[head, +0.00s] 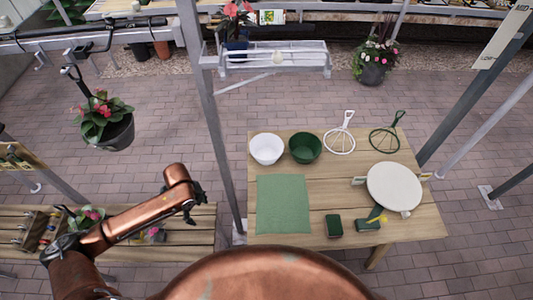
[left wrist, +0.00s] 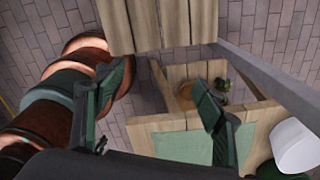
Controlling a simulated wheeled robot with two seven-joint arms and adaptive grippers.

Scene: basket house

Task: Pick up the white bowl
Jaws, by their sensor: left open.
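The white bowl (head: 266,149) stands upright near the back left corner of the wooden table (head: 335,236). It also shows at the lower right edge of the left wrist view (left wrist: 297,147). My left gripper (head: 196,203) is to the left of this table and left of the bowl, clearly apart from it. In the left wrist view my left gripper (left wrist: 160,90) has its two fingers spread with nothing between them. My right gripper is not in view.
A dark green bowl (head: 305,147) stands close beside the white bowl. A green mat (head: 283,204) lies in front of them. A grey metal post (head: 213,125) rises between my left gripper and the table. A white round disc (head: 394,187) sits at the right.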

